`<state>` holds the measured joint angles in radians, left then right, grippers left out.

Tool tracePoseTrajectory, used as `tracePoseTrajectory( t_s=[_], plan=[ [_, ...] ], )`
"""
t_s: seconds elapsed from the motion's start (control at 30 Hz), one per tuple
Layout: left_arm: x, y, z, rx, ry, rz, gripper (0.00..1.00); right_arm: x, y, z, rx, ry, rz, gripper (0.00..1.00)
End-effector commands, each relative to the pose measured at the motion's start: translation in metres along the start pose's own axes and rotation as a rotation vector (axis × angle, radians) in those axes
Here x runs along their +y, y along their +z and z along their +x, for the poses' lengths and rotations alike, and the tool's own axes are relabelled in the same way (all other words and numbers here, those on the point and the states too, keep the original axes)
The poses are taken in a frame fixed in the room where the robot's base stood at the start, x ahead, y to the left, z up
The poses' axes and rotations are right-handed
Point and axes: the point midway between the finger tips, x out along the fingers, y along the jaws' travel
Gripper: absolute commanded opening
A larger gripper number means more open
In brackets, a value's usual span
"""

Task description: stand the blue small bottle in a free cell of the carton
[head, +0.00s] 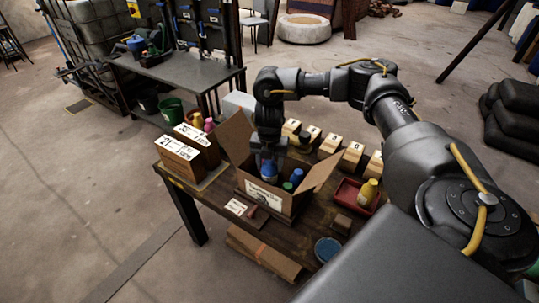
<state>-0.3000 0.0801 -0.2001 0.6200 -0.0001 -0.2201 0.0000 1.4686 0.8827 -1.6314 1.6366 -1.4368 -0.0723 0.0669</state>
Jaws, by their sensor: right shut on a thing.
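The open carton (282,201) stands on the wooden table with its flaps spread. My right gripper (268,161) reaches down into the carton's opening from above. It is shut on the blue small bottle (269,173), which is at the left part of the opening. I cannot tell whether the bottle touches the carton floor. Another blue-topped bottle (296,176) and a green-topped one (287,187) stand in the carton to the right. The cell walls and the far part of the inside are hidden by my gripper and the flaps. My left gripper is out of view.
Two labelled wooden boxes (181,158) stand left of the carton, with pink bottles behind. Numbered wooden blocks (333,143) line the back. A red tray (350,194) with a yellow bottle (368,191) is at the right. A blue round lid (327,249) lies near the front.

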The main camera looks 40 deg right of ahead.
Motion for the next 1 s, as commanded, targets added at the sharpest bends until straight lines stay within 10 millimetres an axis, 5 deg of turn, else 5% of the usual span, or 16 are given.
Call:
tracePoseTrajectory(
  t_s=[0.33,0.37,0.53,1.0],
  plan=[
    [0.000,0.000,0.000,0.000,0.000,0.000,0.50,0.000,0.000,-0.001,0.000,0.001,0.000,0.19],
    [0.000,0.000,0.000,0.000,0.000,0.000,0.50,0.000,0.000,-0.001,0.000,0.001,0.000,0.54],
    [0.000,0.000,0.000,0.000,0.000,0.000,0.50,0.000,0.000,-0.001,0.000,0.001,0.000,0.75],
    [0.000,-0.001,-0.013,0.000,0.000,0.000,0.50,0.000,0.000,-0.014,0.000,-0.001,0.000,0.75]
  ],
)
